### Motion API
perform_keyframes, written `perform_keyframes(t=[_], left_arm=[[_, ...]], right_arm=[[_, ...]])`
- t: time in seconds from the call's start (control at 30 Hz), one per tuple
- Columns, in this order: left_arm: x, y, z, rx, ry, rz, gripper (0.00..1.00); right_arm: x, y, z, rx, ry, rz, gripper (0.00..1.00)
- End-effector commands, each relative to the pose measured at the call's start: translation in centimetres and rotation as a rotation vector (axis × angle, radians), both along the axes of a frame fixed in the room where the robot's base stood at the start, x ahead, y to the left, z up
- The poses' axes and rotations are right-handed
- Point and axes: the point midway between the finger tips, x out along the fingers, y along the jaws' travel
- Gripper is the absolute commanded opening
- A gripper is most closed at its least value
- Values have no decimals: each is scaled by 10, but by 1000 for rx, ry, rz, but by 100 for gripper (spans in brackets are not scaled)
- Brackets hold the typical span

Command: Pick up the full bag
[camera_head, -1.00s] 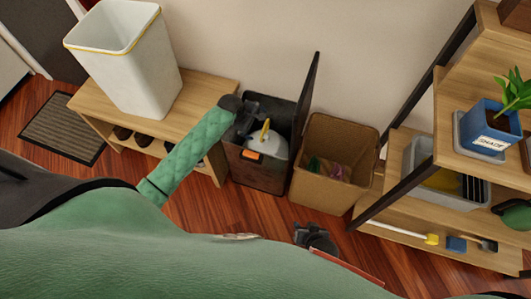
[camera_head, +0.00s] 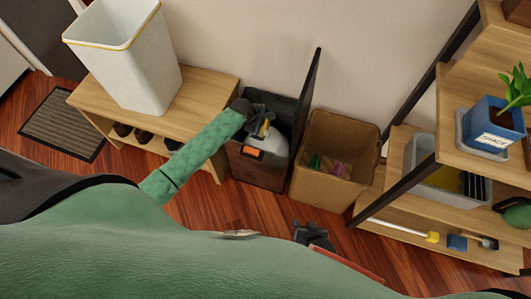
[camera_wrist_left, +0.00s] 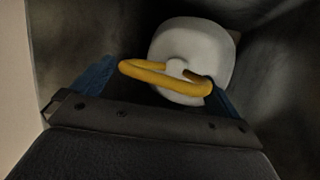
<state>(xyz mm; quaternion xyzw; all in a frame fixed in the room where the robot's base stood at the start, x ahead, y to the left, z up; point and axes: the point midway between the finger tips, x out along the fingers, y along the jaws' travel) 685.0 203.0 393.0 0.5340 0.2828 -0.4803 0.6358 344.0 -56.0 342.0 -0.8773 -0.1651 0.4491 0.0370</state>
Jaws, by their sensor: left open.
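The full bag (camera_head: 278,143) is white with a yellow drawstring loop and sits inside an open dark bin (camera_head: 262,172). In the left wrist view the bag (camera_wrist_left: 190,42) is at the bottom of the opening, with its yellow loop (camera_wrist_left: 150,72) towards me. My left gripper (camera_head: 262,122) is at the bin's mouth, just above the bag. In the wrist view its two blue fingers (camera_wrist_left: 160,88) are apart, one on each side of the loop. I cannot tell whether they touch it. My right gripper (camera_head: 314,237) is low over the floor, away from the bag; its jaws are unclear.
The bin's raised dark lid (camera_head: 308,92) stands on its right. A cardboard box (camera_head: 322,190) with small items is beside it. A wooden bench (camera_head: 205,92) with a tall white bin (camera_head: 125,65) is on the left. A shelf unit (camera_head: 475,160) stands on the right.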

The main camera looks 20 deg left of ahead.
Motion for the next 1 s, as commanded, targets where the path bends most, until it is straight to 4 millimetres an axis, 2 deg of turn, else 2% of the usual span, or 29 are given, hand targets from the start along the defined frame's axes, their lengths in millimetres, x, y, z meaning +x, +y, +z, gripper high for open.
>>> perform_keyframes(t=[0.27,0.67,1.0], left_arm=[[1,-1,-2,0,0,0,100],[1,-1,-2,0,0,0,22],[3,-1,4,-2,-5,0,22]], right_arm=[[0,1,0,2,-3,0,36],[-1,0,-1,0,0,0,36],[-1,0,-1,-1,2,-1,36]])
